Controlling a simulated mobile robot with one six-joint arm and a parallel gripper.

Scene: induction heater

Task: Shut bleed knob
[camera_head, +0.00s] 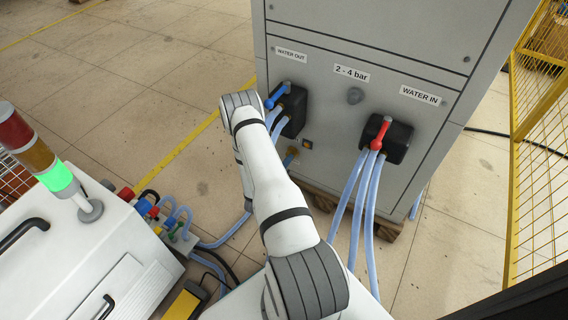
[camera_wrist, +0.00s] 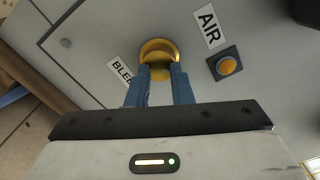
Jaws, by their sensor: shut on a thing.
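The bleed knob (camera_wrist: 157,47) is a round brass-yellow knob on the grey panel, beside a label partly reading "BLEED" (camera_wrist: 121,73). In the wrist view my gripper (camera_wrist: 162,72) has its two blue fingers closed on the knob's near side. The fingers hide part of the knob, and its turn angle cannot be told. In the head view my white arm reaches down to the cabinet (camera_head: 330,110) and largely hides the gripper. A small brass spot shows low on the panel there.
An amber button (camera_wrist: 228,66) sits right of the knob, under an "AIR" label (camera_wrist: 208,26). The red-handled water valve (camera_head: 381,133), blue-handled valve (camera_head: 277,95) and blue hoses (camera_head: 357,200) are near my arm. A yellow fence (camera_head: 535,150) stands right; a white machine with a lit lamp (camera_head: 58,178) stands left.

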